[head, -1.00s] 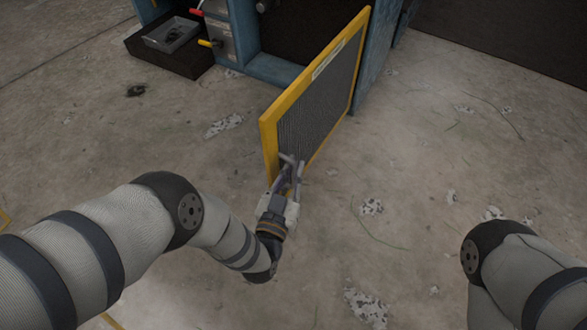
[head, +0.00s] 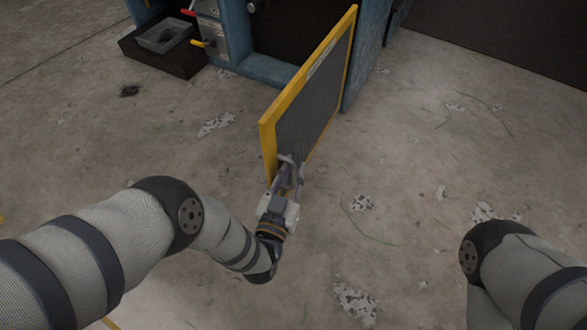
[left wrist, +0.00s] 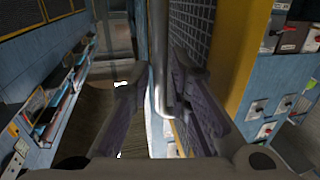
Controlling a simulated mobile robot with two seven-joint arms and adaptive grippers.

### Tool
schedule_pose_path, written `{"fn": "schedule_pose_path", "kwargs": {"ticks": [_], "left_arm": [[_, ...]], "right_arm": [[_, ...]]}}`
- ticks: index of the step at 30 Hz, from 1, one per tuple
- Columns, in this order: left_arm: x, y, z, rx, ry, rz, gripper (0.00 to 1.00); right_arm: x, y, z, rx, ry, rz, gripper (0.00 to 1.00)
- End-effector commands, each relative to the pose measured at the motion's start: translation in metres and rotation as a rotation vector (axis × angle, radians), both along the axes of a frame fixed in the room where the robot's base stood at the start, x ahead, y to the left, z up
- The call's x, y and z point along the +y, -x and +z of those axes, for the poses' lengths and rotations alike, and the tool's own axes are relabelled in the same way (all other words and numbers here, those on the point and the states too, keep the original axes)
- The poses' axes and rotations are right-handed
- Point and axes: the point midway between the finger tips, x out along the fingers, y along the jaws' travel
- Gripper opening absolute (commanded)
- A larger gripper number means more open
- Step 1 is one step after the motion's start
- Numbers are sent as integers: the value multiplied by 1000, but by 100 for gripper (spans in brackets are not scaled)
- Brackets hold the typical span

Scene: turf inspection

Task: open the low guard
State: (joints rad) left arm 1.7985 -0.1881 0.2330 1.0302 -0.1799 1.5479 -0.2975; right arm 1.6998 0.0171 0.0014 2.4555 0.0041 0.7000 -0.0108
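The low guard is a yellow-framed panel with dark mesh (head: 318,105). It stands swung out from the blue machine, its far edge by the machine's post and its free edge towards me. My left gripper (head: 287,177) is at the lower near end of the mesh face. In the left wrist view a bare metal handle bar (left wrist: 160,55) runs between the gripper's two fingers (left wrist: 155,105). The fingers stand apart, with a gap on the left side of the bar; contact on the right is unclear. My right arm (head: 510,265) shows only in part; its gripper is out of view.
The blue machine (head: 265,68) has a dark opening behind the guard. A black box with a grey tray (head: 166,36) and red and yellow levers (head: 201,43) are to its left. The concrete floor (head: 420,200) right of the guard is clear but for flat patches.

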Motion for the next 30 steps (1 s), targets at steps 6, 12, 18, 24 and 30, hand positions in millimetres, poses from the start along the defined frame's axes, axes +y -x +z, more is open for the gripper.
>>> {"fn": "schedule_pose_path", "kwargs": {"ticks": [6, 12, 18, 24, 30], "left_arm": [[0, 0, 0, -1, 0, 0, 18], [8, 35, -1, 6, 0, -1, 18], [19, 87, -1, 4, -1, -1, 18], [26, 114, 0, 1, 0, 0, 18], [27, 118, 0, -1, 0, 0, 18]], "right_arm": [[0, 0, 0, 1, 0, 0, 40], [0, 0, 0, 1, 0, 0, 40], [0, 0, 0, 0, 0, 0, 40], [0, 0, 0, 0, 0, 0, 40], [0, 0, 0, 0, 0, 0, 40]]}}
